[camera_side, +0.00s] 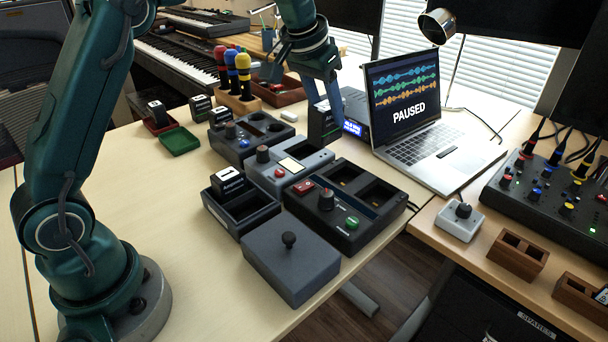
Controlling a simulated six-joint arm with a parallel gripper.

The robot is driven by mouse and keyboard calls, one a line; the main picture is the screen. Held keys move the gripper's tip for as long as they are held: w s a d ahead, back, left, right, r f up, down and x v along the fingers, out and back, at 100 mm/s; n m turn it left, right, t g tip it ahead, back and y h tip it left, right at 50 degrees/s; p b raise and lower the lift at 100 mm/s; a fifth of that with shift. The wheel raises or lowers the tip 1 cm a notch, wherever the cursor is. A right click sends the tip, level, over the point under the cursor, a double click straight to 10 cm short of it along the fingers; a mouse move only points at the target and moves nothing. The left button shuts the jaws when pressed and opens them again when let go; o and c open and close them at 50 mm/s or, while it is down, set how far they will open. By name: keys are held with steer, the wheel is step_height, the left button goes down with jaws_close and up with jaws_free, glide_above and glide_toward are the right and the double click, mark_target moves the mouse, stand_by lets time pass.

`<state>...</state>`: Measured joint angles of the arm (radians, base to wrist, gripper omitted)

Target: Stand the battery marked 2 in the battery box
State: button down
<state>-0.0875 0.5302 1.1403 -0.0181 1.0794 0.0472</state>
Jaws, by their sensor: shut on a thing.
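My gripper (324,98) points down at the upper middle of the view, in front of the laptop's left side. It is shut on a black battery (322,126), held upright; no number can be read on it. The open dark grey box (256,221), which looks like the battery box, is lower left of my gripper. A black battery with a white label that looks like a 1 (229,183) stands in its back compartment. The front compartment looks empty. Its likely lid, a grey slab with a round knob (290,262), lies in front.
A black charger (345,222) with two bays and a grey device (288,172) stand right of the box. A knobbed dark unit (236,140) is behind. More black batteries stand at the back left (200,108). The laptop (420,140) is close to my gripper.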

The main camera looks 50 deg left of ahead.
mark_target(311, 128)
steer(key=n, duration=0.1)
steer(key=s+n+y, duration=0.1)
steer(key=n, duration=0.1)
steer(key=n+y, duration=0.1)
steer(key=shift+s+f+n, duration=0.3)
steer(key=shift+f+n, duration=0.05)
steer(key=shift+n, duration=0.05)
steer(key=n, duration=0.1)
steer(key=s+n+g+y, duration=0.1)
steer(key=n, duration=0.1)
steer(key=s+f+n, duration=0.1)
steer(key=n, duration=0.1)
steer(key=shift+a+g, duration=0.1)
steer(key=shift+g, duration=0.2)
steer(key=s+a+f+n+g+h, duration=0.2)
steer(key=s+n+g, duration=0.3)
steer(key=n, duration=0.8)
steer(key=s+a+f+n+g+h, duration=0.1)
steer(key=s+f+n+g, duration=0.1)
steer(key=s+n, duration=0.85)
steer(key=shift+w+a+f+n, duration=0.1)
steer(key=shift+w+f+n, duration=0.35)
steer(key=shift+f, duration=0.4)
steer(key=shift+w+d+f+n, duration=0.1)
steer(key=shift+w+f+n, duration=0.15)
steer(key=shift+w+f, duration=0.45)
steer(key=shift+w+a+f+n, duration=0.1)
steer(key=shift+w+f+n, duration=0.25)
steer(key=shift+f, duration=0.6)
steer(key=shift+f, duration=0.7)
